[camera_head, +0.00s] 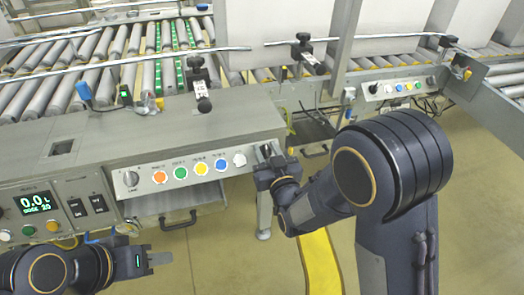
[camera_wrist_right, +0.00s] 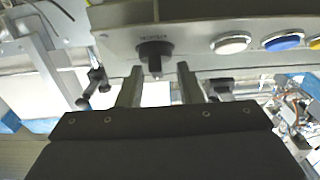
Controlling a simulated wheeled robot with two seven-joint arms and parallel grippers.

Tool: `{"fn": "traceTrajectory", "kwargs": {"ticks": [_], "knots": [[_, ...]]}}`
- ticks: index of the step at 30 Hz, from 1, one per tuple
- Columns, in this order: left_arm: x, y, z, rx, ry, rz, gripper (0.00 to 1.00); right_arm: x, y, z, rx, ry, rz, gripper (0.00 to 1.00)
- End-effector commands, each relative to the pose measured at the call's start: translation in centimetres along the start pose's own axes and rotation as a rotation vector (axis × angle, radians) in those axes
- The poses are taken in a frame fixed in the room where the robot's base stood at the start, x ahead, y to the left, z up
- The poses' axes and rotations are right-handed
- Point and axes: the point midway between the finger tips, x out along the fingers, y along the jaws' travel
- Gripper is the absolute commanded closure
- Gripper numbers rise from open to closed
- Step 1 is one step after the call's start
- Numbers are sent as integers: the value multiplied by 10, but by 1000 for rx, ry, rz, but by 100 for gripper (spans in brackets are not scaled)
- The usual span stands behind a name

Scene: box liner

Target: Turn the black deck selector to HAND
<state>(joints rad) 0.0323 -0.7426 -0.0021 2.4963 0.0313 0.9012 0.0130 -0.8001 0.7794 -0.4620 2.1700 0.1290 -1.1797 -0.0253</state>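The black deck selector (camera_wrist_right: 155,52) sits on the grey panel in the right wrist view, with a pale mark on its front. Its label is too small to read. In the head view the selector (camera_head: 265,150) shows at the panel's right end, partly hidden by my right gripper (camera_head: 266,166). In the wrist view my right gripper (camera_wrist_right: 158,76) is open, its two fingers apart just before the selector, one towards each side.
The panel also carries a row of orange, green, yellow, blue and white buttons (camera_head: 202,167) and another knob (camera_head: 131,178) at its left end. A control box with a display (camera_head: 37,203) stands further left. Roller conveyors (camera_head: 110,45) lie behind. A yellow floor strip (camera_head: 319,262) runs below.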

Motion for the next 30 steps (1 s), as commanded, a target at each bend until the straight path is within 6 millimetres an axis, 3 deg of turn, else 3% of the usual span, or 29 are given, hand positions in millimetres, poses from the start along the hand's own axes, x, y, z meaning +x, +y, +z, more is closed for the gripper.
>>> {"fn": "traceTrajectory", "kwargs": {"ticks": [2,10,20,30], "knots": [[0,0,0,0,0,0,64,0,0,0,0,0,0,67],[0,0,0,0,0,0,64,-1,-1,1,0,-3,-3,100],[2,-1,1,0,0,0,64,-2,-2,4,-10,-11,-16,100],[14,-6,7,0,0,0,64,-2,0,7,-119,-11,-141,100]]}}
